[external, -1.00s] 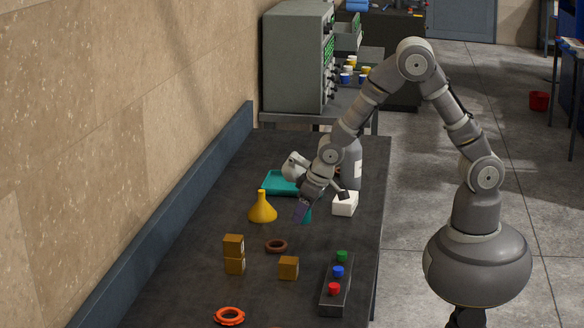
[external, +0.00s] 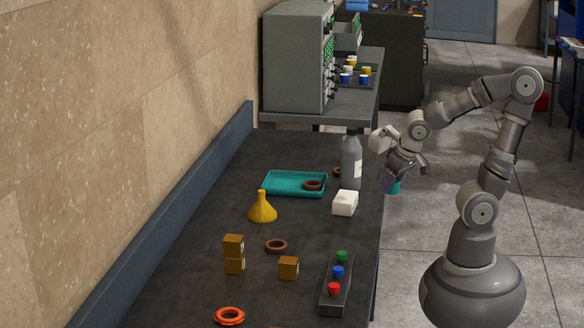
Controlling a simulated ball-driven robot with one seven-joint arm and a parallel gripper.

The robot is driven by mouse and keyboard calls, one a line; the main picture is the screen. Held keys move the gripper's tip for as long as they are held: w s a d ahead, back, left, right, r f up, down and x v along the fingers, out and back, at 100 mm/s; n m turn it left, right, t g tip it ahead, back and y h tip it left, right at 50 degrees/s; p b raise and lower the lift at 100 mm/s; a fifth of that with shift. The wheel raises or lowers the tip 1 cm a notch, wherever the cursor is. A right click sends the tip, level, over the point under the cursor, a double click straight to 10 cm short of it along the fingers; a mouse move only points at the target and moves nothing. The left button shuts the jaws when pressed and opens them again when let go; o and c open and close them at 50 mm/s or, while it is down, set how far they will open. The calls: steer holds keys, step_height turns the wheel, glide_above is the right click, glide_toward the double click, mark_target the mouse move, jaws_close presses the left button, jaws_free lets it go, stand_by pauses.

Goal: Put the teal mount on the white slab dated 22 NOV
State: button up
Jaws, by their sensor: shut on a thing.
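My gripper (external: 390,181) is shut on the teal mount (external: 395,187), and only a small part of the mount shows at the fingertips. The gripper hangs to the right of the table's right edge, apart from the table. A white slab (external: 343,204) lies on the table near that edge, left of and a little lower in the picture than the gripper. Its top looks bare. Any date on it is too small to read.
A grey bottle (external: 351,165) stands behind the slab. A teal tray (external: 277,191) with a brown ring lies left of it. A yellow funnel (external: 262,208), brown blocks (external: 289,268) and a button box (external: 336,300) are on the table (external: 190,290).

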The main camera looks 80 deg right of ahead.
steer(key=shift+d+r+p, duration=0.1)
steer(key=shift+d+p, duration=0.1)
steer(key=shift+p, duration=0.3)
steer(key=w+d+p, duration=0.3)
steer(key=w+p, duration=0.3)
steer(key=p, duration=0.4)
steer(key=b, duration=0.3)
glide_above(342, 195)
steer(key=s, duration=0.1)
steer(key=shift+s+a+f, duration=0.1)
steer(key=shift+a+f, duration=0.15)
steer(key=shift+f, duration=0.25)
steer(key=shift+s+a+f, duration=0.1)
steer(key=shift+a+f, duration=0.1)
steer(key=shift+f, duration=0.3)
steer(key=shift+w+f, duration=0.1)
steer(key=shift+w, duration=0.05)
steer(key=shift+f+b, duration=0.65)
steer(key=shift+f, duration=0.9)
steer(key=shift+f, duration=0.2)
steer(key=o, duration=1.1)
steer(key=shift+o, duration=0.2)
steer(key=shift+r, duration=0.1)
